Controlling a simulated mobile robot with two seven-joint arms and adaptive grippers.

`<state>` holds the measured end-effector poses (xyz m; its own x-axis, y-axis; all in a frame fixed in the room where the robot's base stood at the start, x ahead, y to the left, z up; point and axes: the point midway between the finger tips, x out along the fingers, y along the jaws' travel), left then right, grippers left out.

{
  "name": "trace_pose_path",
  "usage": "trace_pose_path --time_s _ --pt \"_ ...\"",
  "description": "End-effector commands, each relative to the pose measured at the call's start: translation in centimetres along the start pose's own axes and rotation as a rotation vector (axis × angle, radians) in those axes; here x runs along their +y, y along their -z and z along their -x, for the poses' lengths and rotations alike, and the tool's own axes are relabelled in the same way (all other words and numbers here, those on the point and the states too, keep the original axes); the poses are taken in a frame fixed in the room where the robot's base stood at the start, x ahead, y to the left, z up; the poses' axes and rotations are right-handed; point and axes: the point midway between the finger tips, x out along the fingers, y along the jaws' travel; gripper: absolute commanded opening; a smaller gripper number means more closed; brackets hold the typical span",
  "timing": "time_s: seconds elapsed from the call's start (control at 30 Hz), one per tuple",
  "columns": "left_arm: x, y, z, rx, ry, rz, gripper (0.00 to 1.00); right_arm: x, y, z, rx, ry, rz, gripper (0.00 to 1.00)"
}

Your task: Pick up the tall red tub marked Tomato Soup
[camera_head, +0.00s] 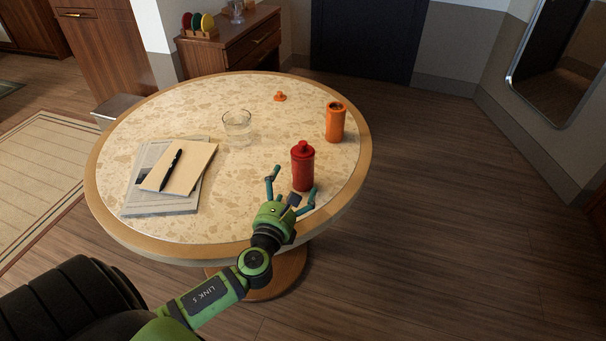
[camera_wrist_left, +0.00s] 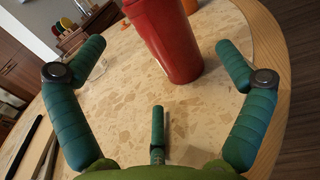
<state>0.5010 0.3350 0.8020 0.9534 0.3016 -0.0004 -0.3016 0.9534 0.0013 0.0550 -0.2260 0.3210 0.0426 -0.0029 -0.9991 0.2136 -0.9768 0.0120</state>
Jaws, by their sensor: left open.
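The tall red tub (camera_head: 303,168) stands upright near the right front part of the round table, with a small red knob on top. No marking on it can be read. My left gripper (camera_head: 291,184) is open at the table's front edge, with the tub just beyond it. In the left wrist view the tub (camera_wrist_left: 168,38) stands ahead between the spread fingers (camera_wrist_left: 162,47), right of centre, its top cut off. The fingers do not appear to touch it. My right gripper is not in view.
On the table (camera_head: 225,222) are an orange container (camera_head: 335,122) behind the tub, a small orange piece (camera_head: 280,97), a clear glass (camera_head: 237,124), and papers with a notebook (camera_head: 190,165) and black pen (camera_head: 173,165). The table middle is clear.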

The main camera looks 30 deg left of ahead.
Motion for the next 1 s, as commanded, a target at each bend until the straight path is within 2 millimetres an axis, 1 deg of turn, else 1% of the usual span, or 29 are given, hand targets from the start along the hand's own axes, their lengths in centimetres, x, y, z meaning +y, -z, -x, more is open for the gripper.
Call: trace_pose_path --time_s 0.03,0.2,0.3,0.4,0.5,0.6,0.73,0.87,0.9,0.97,1.0 --pt "0.0 -0.3 -0.8 -0.004 -0.001 0.0 1.0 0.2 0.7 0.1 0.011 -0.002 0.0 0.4" --pt "0.0 -0.2 -1.9 0.0 0.0 0.0 1.0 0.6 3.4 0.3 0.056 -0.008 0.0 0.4" --pt "0.0 -0.3 -3.0 -0.002 -0.001 0.001 1.0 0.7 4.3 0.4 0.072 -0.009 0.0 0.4" --pt "0.1 -0.4 -4.8 -0.002 -0.002 0.001 1.0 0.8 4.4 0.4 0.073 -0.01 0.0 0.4" --pt "0.0 -0.3 -6.3 -0.002 -0.002 0.001 1.0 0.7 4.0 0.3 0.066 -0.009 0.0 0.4" --pt "0.0 -0.2 -7.2 0.0 -0.001 0.001 1.0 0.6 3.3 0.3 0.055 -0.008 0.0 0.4" --pt "0.0 -0.2 -7.5 0.001 0.0 0.002 1.0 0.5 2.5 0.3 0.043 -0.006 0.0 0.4" --pt "0.0 -0.2 -7.5 0.001 0.0 0.002 1.0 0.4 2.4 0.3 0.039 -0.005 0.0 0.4" --pt "0.0 -0.2 -7.5 0.001 0.0 0.002 0.92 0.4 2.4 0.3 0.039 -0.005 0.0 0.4" --pt "0.0 -0.2 -7.5 0.001 0.0 0.002 0.68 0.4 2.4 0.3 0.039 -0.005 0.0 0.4" --pt "0.0 -0.2 -7.5 0.001 -0.001 0.002 0.52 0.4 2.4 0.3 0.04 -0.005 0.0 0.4"
